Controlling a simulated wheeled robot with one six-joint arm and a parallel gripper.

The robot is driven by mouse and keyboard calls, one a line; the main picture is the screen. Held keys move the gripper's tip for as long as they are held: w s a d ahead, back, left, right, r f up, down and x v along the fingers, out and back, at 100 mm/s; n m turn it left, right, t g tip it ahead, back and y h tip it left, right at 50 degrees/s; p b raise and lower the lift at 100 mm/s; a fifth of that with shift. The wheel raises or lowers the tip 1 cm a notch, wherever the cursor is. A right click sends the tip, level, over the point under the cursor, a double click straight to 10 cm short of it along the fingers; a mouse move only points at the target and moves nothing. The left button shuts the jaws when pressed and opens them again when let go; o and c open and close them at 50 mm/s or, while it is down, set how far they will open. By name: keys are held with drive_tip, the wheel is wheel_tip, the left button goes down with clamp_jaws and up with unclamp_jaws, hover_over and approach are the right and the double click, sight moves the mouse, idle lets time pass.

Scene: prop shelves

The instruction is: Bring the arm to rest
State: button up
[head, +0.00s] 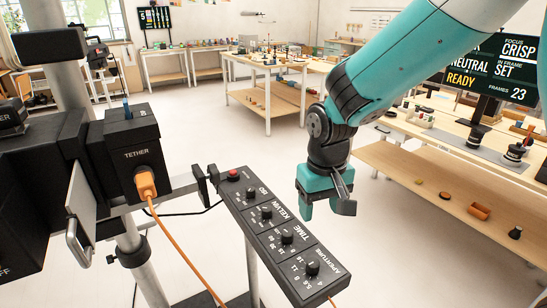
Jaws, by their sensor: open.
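My arm (385,75) comes in from the top right of the head view, teal and pale with a dark wrist joint. My gripper (326,206) hangs at its end, pointing down, with its jaws apart and nothing seen between them. It is over the open floor, just right of the black control panel (280,236), and looks apart from it. The exact height of the gripper against the panel is hard to tell.
The panel has several knobs and a red button (233,174). At left a black box marked TETHER (137,152) holds an orange plug (146,182) and cable. A wooden shelf bench (465,183) stands at right, tables behind. Pale floor (400,265) is clear.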

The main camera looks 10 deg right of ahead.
drive_tip(key=s+a+r+n+y, duration=0.2)
drive_tip(key=s+r, duration=0.3)
drive_tip(key=s, duration=0.4)
drive_tip(key=s+a+r+n+y, duration=0.2)
drive_tip(key=s+r+n, duration=0.2)
drive_tip(key=s, duration=0.5)
drive_tip(key=shift+s+a+r, duration=0.3)
drive_tip(key=shift+r, duration=0.2)
clamp_jaws()
